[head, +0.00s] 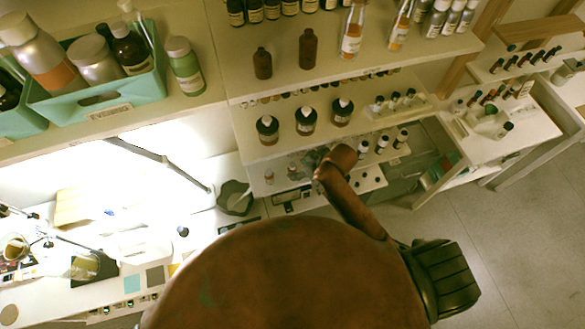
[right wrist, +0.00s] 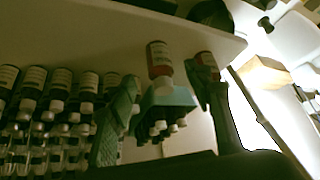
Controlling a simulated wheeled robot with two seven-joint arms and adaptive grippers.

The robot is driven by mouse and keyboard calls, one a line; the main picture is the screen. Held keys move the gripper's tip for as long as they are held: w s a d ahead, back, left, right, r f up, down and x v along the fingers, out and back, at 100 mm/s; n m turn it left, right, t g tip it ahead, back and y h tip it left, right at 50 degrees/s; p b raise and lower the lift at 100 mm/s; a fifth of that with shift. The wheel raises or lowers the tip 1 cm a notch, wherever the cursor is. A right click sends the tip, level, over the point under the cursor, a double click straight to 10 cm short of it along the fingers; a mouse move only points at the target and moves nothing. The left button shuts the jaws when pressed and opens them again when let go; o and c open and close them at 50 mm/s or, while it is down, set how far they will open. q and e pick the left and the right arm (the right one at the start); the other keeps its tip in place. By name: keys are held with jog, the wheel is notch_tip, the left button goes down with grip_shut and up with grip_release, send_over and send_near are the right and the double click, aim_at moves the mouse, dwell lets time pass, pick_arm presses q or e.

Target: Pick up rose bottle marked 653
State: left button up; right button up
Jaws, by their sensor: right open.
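Two small bottles with reddish labels stand at the left of the low shelf in the head view: a left one (head: 268,176) and a right one (head: 292,172). No number is readable, so I cannot tell which is marked 653. My right gripper (head: 313,160) is just right of them, partly hidden by my arm. The right wrist view looks upside down; there my right gripper (right wrist: 165,112) is open. One red-labelled bottle (right wrist: 159,57) shows between its fingers, not clasped, and another (right wrist: 206,66) is by the right finger. My left gripper is not in view.
Three dark bottles (head: 306,121) stand on the shelf above, with two brown bottles (head: 308,48) higher up. Small white-capped bottles (head: 382,144) stand right of my gripper. A dark holder (head: 235,197) is at the left. Floor (head: 480,235) is clear at right.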

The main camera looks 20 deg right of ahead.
aim_at(295, 168)
jog(key=shift+w+a+f, duration=0.15)
jog(key=shift+w+a, duration=0.15)
jog(key=shift+w, duration=0.1)
jog(key=shift+p+x, duration=0.45)
jog(key=shift+x, duration=1.9)
jog(key=shift+d, duration=0.1)
jog(key=shift+s, duration=0.1)
jog(key=shift+c, duration=0.6)
jog(key=c, duration=1.2)
jog(key=shift+o, duration=0.2)
